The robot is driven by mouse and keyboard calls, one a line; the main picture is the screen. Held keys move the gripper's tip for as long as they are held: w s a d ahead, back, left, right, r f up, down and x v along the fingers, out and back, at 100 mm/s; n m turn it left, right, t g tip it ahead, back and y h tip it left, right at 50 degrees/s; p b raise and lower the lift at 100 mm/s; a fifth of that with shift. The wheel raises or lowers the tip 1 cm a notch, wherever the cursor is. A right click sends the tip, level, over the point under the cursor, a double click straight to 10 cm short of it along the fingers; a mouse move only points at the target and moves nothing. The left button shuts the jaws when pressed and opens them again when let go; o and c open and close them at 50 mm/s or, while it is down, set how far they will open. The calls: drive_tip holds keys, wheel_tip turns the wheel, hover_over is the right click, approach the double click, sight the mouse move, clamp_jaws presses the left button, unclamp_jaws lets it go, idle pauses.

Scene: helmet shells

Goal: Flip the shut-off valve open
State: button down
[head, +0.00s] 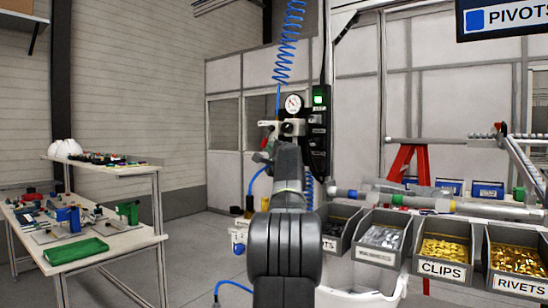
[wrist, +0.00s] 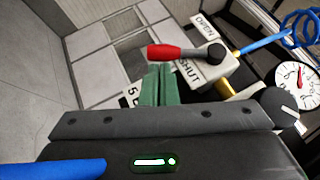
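The shut-off valve's lever has a red grip (wrist: 168,52) and a dark pivot (wrist: 211,53). It sits on a pale plate, with the OPEN label (wrist: 205,26) above the lever and the SHUT label (wrist: 188,70) below it in the wrist view. The lever points left in that view. My gripper (wrist: 160,70) has green fingers pressed together, with nothing seen between them. Its tips are just below the red grip; I cannot tell if they touch it. In the head view my arm covers most of the valve, and a bit of red (head: 264,143) shows beside it.
A round gauge (wrist: 294,84) and a dark knob (wrist: 287,106) are right of the valve. A blue hose (wrist: 265,38) runs from the valve block. Parts bins (head: 441,270) stand at the right, a workbench (head: 112,248) at the left.

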drive_tip(key=shift+w+a+r+p, duration=0.25)
drive_tip(key=shift+w+a+p, duration=0.3)
drive_tip(key=shift+a, duration=0.25)
drive_tip(key=shift+w+a+r+p, duration=0.25)
drive_tip(key=shift+w+a+p, duration=0.1)
drive_tip(key=shift+w+a, duration=0.4)
drive_tip(key=shift+w+a+r+p, duration=0.3)
drive_tip(key=shift+a+r+p, duration=0.2)
drive_tip(key=shift+p, duration=0.15)
drive_tip(key=shift+w+a+r+p, duration=0.3)
drive_tip(key=shift+a+r+p, duration=0.2)
drive_tip(key=shift+p, duration=0.15)
drive_tip(key=shift+f, duration=0.1)
drive_tip(key=b, duration=0.9)
approach(262, 146)
drive_tip(key=s, duration=0.2)
drive_tip(key=shift+a+r, duration=0.3)
drive_tip(key=shift+a, duration=0.2)
drive_tip(key=shift+w, duration=0.15)
